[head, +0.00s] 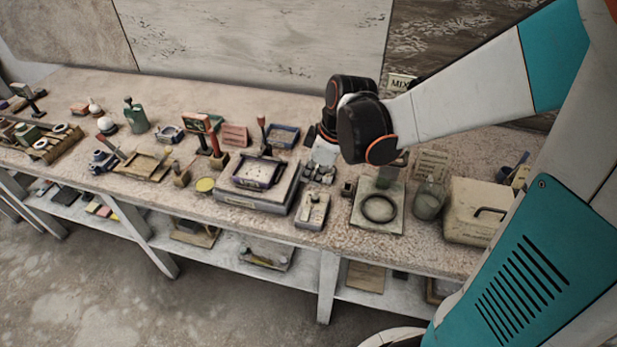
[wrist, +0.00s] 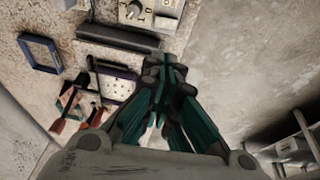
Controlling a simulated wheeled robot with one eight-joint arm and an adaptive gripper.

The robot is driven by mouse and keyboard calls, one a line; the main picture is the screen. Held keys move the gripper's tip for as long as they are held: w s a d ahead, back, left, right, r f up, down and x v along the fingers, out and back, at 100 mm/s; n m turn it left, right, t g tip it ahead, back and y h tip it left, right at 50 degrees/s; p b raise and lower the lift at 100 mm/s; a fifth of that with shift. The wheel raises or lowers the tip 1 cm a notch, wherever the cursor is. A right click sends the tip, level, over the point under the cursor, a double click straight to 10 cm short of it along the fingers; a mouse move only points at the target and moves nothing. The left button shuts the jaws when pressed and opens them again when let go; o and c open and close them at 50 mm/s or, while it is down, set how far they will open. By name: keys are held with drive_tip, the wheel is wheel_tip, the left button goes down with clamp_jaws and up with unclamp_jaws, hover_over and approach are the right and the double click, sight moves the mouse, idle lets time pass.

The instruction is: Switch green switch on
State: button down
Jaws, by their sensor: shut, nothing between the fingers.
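A small grey switch box (head: 313,211) with a little knob on top stands at the front edge of the bench, right of the scale. A box with a round knob and dial marks also shows at the top of the wrist view (wrist: 150,12), probably the same one. I cannot make out a green colour on it. My gripper (head: 318,173) is shut and empty, pointing down just behind the switch box in the head view. In the wrist view its fingertips (wrist: 165,65) are together, a little apart from the box in the picture.
A grey scale (head: 258,198) with a purple-framed tray stands left of the switch box.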

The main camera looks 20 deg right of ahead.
drive_tip(key=b, duration=0.5)
hover_over(303, 212)
wheel_tip(303, 212, down, 12)
drive_tip(key=shift+f, duration=0.15)
drive_tip(key=shift+w+d+f, duration=0.1)
drive_tip(key=shift+d+f, duration=0.05)
drive_tip(key=shift+f, duration=0.45)
